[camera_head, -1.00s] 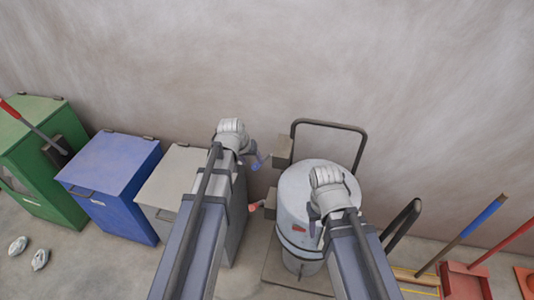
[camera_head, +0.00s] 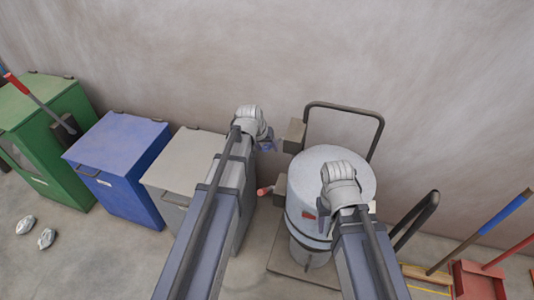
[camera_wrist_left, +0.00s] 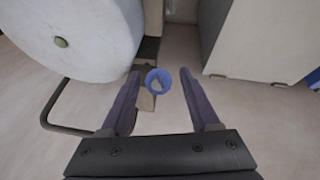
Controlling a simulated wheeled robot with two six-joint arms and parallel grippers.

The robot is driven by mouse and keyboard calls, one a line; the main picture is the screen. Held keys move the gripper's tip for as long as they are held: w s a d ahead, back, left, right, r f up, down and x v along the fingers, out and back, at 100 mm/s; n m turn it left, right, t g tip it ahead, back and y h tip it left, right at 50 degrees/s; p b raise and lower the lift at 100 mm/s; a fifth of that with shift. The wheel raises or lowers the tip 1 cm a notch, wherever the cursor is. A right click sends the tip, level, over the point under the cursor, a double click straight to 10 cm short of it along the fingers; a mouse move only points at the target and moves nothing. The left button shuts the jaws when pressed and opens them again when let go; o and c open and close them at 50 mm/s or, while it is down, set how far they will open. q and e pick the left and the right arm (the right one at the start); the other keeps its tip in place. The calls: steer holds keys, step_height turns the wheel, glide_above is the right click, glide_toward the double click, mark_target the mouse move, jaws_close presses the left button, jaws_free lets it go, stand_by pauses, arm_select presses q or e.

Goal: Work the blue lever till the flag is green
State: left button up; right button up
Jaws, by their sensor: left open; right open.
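The blue lever (camera_head: 268,146) shows as a small blue piece by my left gripper (camera_head: 265,138) in the head view, left of the white drum (camera_head: 320,158). In the left wrist view its round blue end (camera_wrist_left: 158,81) sits between the open fingers of my left gripper (camera_wrist_left: 160,74), with a gap on both sides. My right gripper (camera_head: 328,203) is open above the drum's right side, its fingers mostly hidden. A small red patch (camera_head: 308,216) shows on the drum's side; I cannot tell whether it is the flag.
A red-tipped handle (camera_head: 264,191) sticks out left of the drum, below the blue lever. Grey (camera_head: 184,150), blue (camera_head: 118,145) and green (camera_head: 40,100) bins stand to the left. A dark hoop frame (camera_head: 345,110) rises behind the drum. Brooms and a red dustpan (camera_head: 475,282) stand right.

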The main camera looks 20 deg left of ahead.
arm_select(q)
steer(key=shift+w+f, duration=0.1)
steer(key=shift+f, duration=0.15)
jaws_close()
stand_by(0.4)
stand_by(0.9)
